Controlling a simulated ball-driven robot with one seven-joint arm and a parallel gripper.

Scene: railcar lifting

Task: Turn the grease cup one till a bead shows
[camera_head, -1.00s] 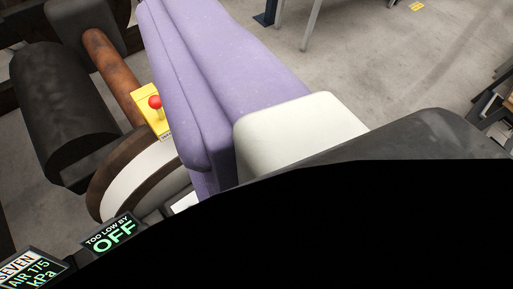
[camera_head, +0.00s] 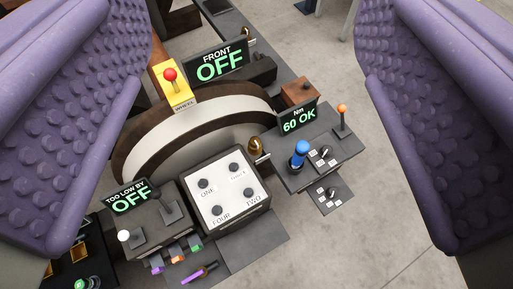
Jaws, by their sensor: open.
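A pale square panel (camera_head: 232,205) in a dark frame sits below the middle of the view and carries several dark round knobs with printed number words. The knob labelled ONE (camera_head: 203,184) is at the panel's upper left. I take it for grease cup one. No bead can be made out at this size. FOUR (camera_head: 217,211) and TWO (camera_head: 248,193) are along the lower side; the upper right label is too small to read surely. My gripper (camera_head: 256,20) is open, its two purple studded fingers far apart at left and right, with the panel showing between them, untouched.
A yellow box with a red knob (camera_head: 170,75) stands by a curved brown-and-white wheel rim (camera_head: 190,120). Displays read FRONT OFF (camera_head: 219,65), TOO LOW BY OFF (camera_head: 132,197) and Nm 60 OK (camera_head: 299,119). A blue handle (camera_head: 299,153) and a brass dome (camera_head: 256,146) flank the panel's right side.

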